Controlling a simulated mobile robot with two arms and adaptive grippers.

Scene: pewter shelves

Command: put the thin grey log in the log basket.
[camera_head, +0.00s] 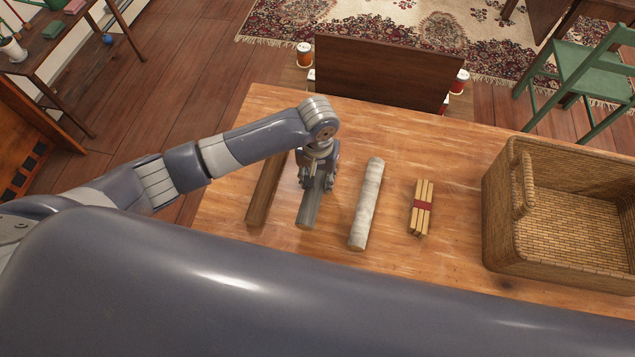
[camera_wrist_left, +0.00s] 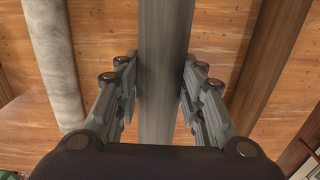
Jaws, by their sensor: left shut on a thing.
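The thin grey log (camera_head: 308,213) lies on the wooden table, between a brown log and a pale log. My left gripper (camera_head: 318,185) is over it from above and shut on it. In the left wrist view the grey log (camera_wrist_left: 164,60) runs between the two fingers of my left gripper (camera_wrist_left: 160,95). The log basket (camera_head: 545,262), a woven wicker box, stands at the right end of the table. Its visible inside is empty. My right gripper is not in view.
A brown log (camera_head: 265,190) lies left of the grey log. A pale, whitish log (camera_head: 366,205) and a bundle of sticks with a red band (camera_head: 421,208) lie between it and the basket. A dark upright board (camera_head: 380,72) stands at the far table edge.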

